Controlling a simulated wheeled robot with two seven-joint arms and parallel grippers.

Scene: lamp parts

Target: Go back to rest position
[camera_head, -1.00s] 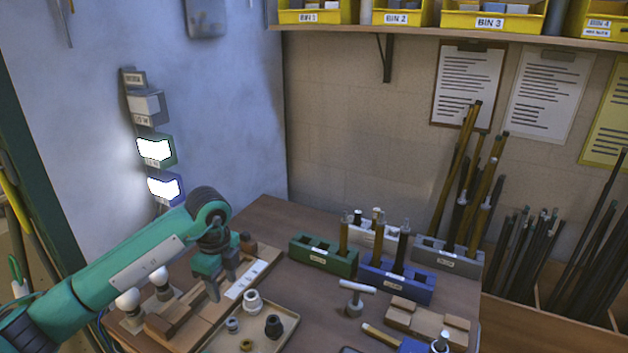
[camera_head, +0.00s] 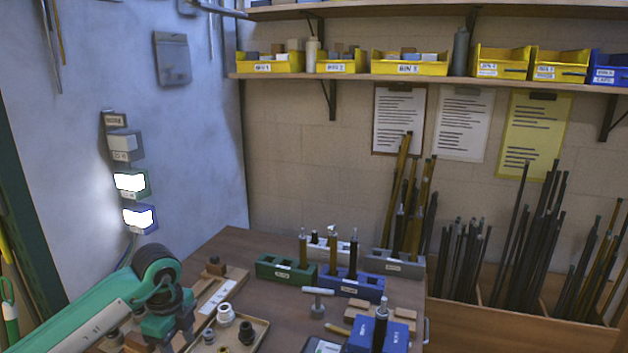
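My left arm comes in from the lower left, green with a dark wrist joint. Its gripper (camera_head: 168,328) points down over the wooden part holder at the table's left side. Its fingers look apart with nothing between them; their tips are partly hidden near the bottom edge. My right gripper is not in view. A tray (camera_head: 256,332) with small round fittings lies right of my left gripper.
A grey T-shaped tool (camera_head: 317,302) stands in mid-table. A wooden block (camera_head: 385,316) and a blue box (camera_head: 375,338) are at the front right. Dark rods (camera_head: 530,240) stand in a wooden rack on the right. Yellow bins (camera_head: 410,64) line the shelf. Two wall lamps (camera_head: 139,217) glow at left.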

